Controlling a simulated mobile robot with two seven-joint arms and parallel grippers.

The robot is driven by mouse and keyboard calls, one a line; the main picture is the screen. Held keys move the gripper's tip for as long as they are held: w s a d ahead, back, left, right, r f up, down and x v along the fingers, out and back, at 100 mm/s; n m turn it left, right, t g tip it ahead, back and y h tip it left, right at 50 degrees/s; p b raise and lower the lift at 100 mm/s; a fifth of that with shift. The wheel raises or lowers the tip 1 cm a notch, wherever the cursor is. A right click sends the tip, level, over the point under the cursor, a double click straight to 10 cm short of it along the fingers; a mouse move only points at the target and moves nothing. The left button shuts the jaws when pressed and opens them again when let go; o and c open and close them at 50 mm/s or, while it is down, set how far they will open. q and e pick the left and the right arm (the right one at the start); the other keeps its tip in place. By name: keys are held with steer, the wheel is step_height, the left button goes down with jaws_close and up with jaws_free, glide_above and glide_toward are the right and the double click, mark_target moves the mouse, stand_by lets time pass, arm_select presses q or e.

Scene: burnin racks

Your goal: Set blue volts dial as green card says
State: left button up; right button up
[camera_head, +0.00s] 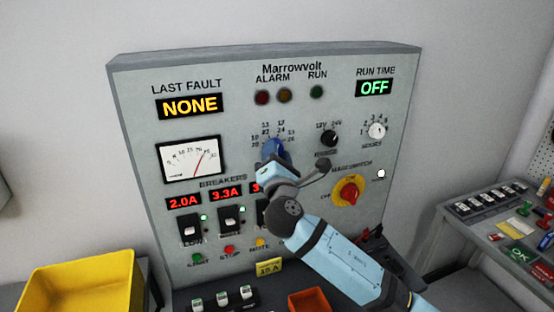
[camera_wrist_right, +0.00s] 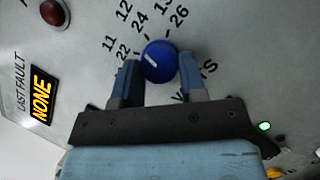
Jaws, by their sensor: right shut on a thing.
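The blue volts dial (camera_head: 272,147) is on the grey panel, mostly covered by my right gripper (camera_head: 272,160) in the head view. In the right wrist view the round blue dial (camera_wrist_right: 163,70) sits between the two fingers of my right gripper (camera_wrist_right: 160,82), which are shut on its sides. A short white mark slants across the dial's face. Numbers such as 22, 24 and 26 ring its upper side; which one the mark points at is unclear. A green card reading OK (camera_head: 522,255) lies on the right bench; no volts value is legible on it. My left gripper is out of view.
The panel also has a black 12V/24V knob (camera_head: 329,138), a white hours knob (camera_head: 376,130), a red and yellow main switch (camera_head: 348,192) and breakers (camera_head: 190,228). A yellow card (camera_head: 268,266) is low on the panel. A yellow bin (camera_head: 80,282) stands at left.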

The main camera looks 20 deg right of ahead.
steer(key=shift+m+g+h, duration=0.4)
steer(key=shift+m+h, duration=0.1)
steer(key=shift+m, duration=0.8)
steer(key=o, duration=0.9)
steer(key=shift+r, duration=0.1)
steer(key=shift+s+a, duration=0.1)
steer(key=shift+b+v, duration=1.5)
steer(key=shift+v, duration=5.35)
